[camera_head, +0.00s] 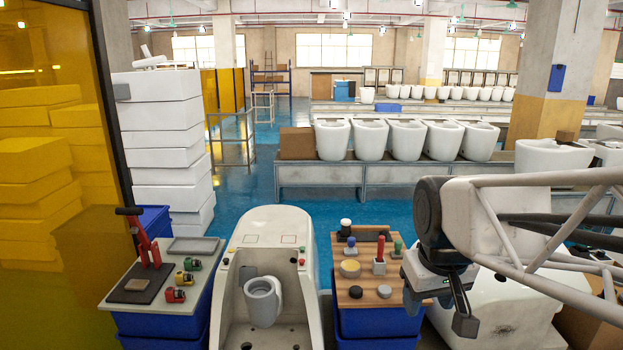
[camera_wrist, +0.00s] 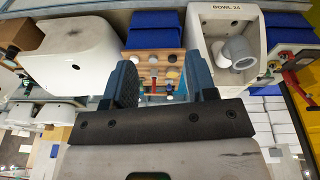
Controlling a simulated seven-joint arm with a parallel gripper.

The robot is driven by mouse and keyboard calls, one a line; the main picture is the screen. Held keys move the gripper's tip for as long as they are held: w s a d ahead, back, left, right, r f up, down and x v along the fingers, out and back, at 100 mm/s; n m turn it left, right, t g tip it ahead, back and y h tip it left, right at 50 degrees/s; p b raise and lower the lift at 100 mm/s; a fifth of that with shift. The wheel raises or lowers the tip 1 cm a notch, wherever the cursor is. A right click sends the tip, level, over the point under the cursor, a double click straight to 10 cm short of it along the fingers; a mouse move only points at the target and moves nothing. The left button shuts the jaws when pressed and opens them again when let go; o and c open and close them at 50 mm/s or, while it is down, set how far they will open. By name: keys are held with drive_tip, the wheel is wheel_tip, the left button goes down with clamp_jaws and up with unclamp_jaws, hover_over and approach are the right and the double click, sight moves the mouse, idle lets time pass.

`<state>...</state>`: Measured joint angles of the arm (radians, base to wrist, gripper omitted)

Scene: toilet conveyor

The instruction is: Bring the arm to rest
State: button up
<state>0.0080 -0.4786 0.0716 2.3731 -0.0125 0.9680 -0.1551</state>
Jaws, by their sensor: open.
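My gripper (camera_head: 439,312) hangs at the end of my arm on the right side of the head view, above the right edge of the wooden-topped bench (camera_head: 362,310). Its two fingers are spread apart with nothing between them. In the wrist view my gripper (camera_wrist: 160,64) also shows open, with the small wooden top (camera_wrist: 172,57) and its items seen beyond and between the fingers. I cannot tell the exact height of the fingertips above the bench.
A white fixture (camera_head: 240,240) holding a grey toilet-shaped part (camera_head: 263,301) stands at centre. A side table (camera_head: 125,292) carries a red-handled tool and several small coloured pieces. A large white ceramic body (camera_head: 500,310) lies right, under my arm. Blue floor (camera_head: 250,180) is open behind.

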drive_tip(key=s+f+m, duration=0.2)
drive_tip(key=s+f, duration=0.2)
drive_tip(key=s, duration=0.5)
drive_tip(key=shift+f, duration=0.3)
drive_tip(key=shift+s, duration=0.1)
idle(0.6)
